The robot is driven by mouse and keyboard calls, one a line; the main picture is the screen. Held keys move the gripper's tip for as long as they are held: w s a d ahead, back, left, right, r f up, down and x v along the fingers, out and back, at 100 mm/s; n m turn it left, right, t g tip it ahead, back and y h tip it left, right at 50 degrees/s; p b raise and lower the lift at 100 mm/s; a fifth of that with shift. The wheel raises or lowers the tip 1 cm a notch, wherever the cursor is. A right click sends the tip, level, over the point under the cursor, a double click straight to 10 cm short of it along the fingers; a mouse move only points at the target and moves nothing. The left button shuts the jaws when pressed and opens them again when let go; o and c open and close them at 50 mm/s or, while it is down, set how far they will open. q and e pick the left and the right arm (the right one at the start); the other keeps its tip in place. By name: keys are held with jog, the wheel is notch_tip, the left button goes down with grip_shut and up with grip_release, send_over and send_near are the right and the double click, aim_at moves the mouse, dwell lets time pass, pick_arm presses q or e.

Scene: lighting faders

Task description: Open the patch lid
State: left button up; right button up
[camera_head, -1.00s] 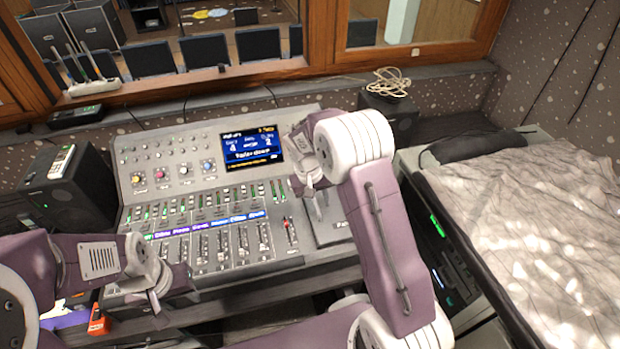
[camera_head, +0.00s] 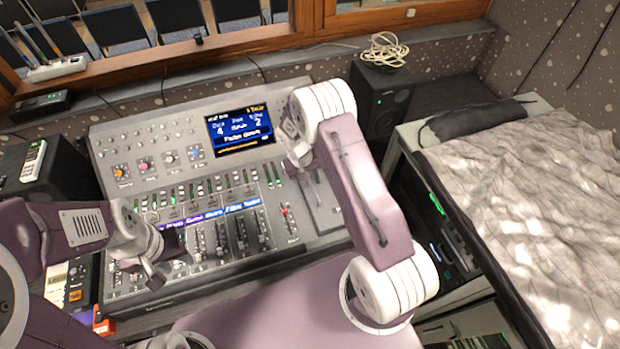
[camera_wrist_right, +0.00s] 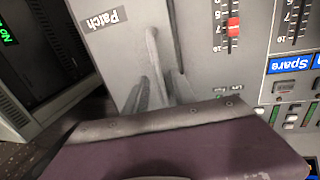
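The patch lid is a flat grey panel at the console's right end (camera_head: 326,218), partly hidden by my right arm in the head view. It looks closed. In the right wrist view, a "Patch" label (camera_wrist_right: 103,19) shows on the grey lid surface (camera_wrist_right: 125,48). My right gripper (camera_head: 312,182) is over the lid area, with its grey fingers (camera_wrist_right: 160,82) seen against the panel. I cannot tell whether they touch it, or how far apart they are. My left gripper (camera_head: 152,272) is over the console's lower left; its opening is unclear.
The mixing console (camera_head: 190,292) has faders, a red-capped fader (camera_head: 284,211) beside the lid, and a lit screen (camera_head: 239,130). A black speaker (camera_head: 381,100) stands behind on the right. An orange-red object (camera_head: 103,326) lies front left.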

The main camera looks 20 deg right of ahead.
jog(key=shift+s+f, duration=0.15)
jog(key=shift+s, duration=0.3)
jog(key=shift+w, duration=0.1)
jog(key=c, duration=0.6)
grip_shut()
jog(key=shift+w+d, duration=0.1)
dwell(0.4)
